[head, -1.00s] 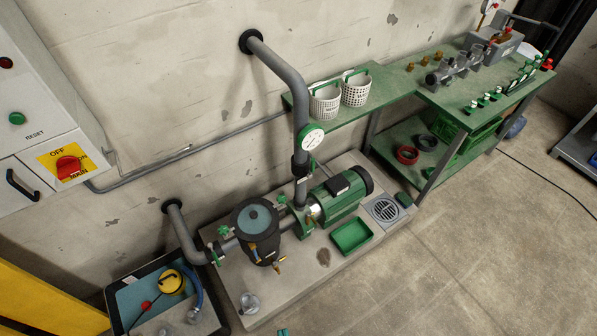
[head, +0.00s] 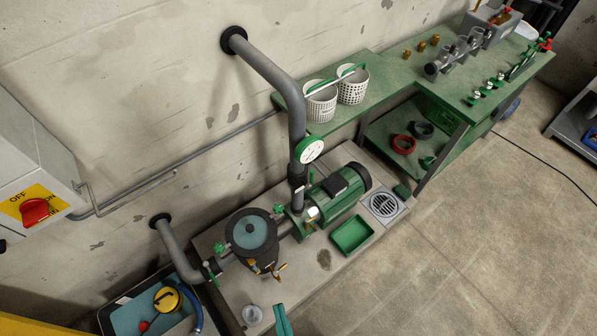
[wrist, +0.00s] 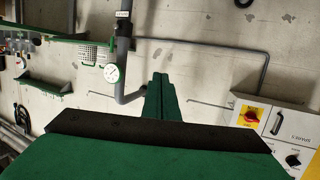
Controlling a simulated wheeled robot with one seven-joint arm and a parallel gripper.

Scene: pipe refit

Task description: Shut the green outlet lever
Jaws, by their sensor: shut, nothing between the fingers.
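A thin green lever (head: 311,176), which I take for the outlet lever, stands roughly upright beside the grey vertical outlet pipe (head: 298,125), just below the white-faced gauge (head: 309,150). My gripper (head: 279,307) shows as a teal shape at the bottom edge of the head view, well below and apart from that lever. In the wrist view its green fingers (wrist: 160,78) are together and empty. The outlet pipe (wrist: 123,45) and gauge (wrist: 111,73) show left of the fingers there.
Another green lever (head: 210,274) is on the lower-left pipe. The dark strainer pot (head: 252,242), green motor (head: 338,195) and green tray (head: 352,234) crowd the plinth. A clear cup (head: 252,315) stands near the gripper. The floor at right is open.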

